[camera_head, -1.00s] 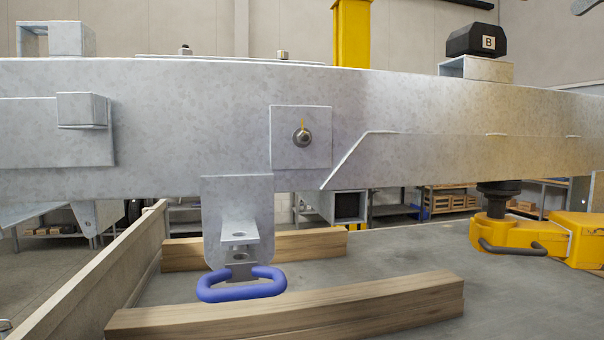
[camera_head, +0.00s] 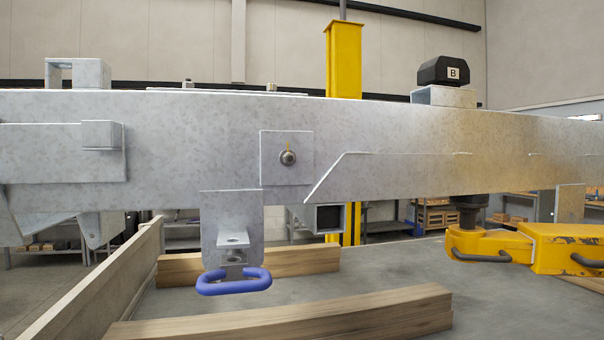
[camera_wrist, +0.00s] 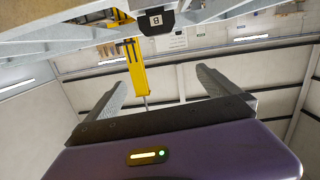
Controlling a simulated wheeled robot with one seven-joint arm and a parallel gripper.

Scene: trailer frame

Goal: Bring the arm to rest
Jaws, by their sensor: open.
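My gripper (camera_wrist: 163,92) shows in the wrist view with its two grey fingers wide apart and nothing between them. It points up toward the hall's wall and roof. It does not show in the head view. The galvanized trailer beam (camera_head: 400,130) runs across the head view. In the wrist view, grey frame members (camera_wrist: 60,38) lie along the top edge, beyond the fingers and apart from them.
A blue loop handle (camera_head: 234,283) hangs under a bracket (camera_head: 232,215). Timber beams (camera_head: 290,318) lie on the grey surface below. A yellow clamp-like unit (camera_head: 570,245) stands at right. A black box marked B (camera_head: 443,72) and a yellow post (camera_head: 344,60) rise above the beam.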

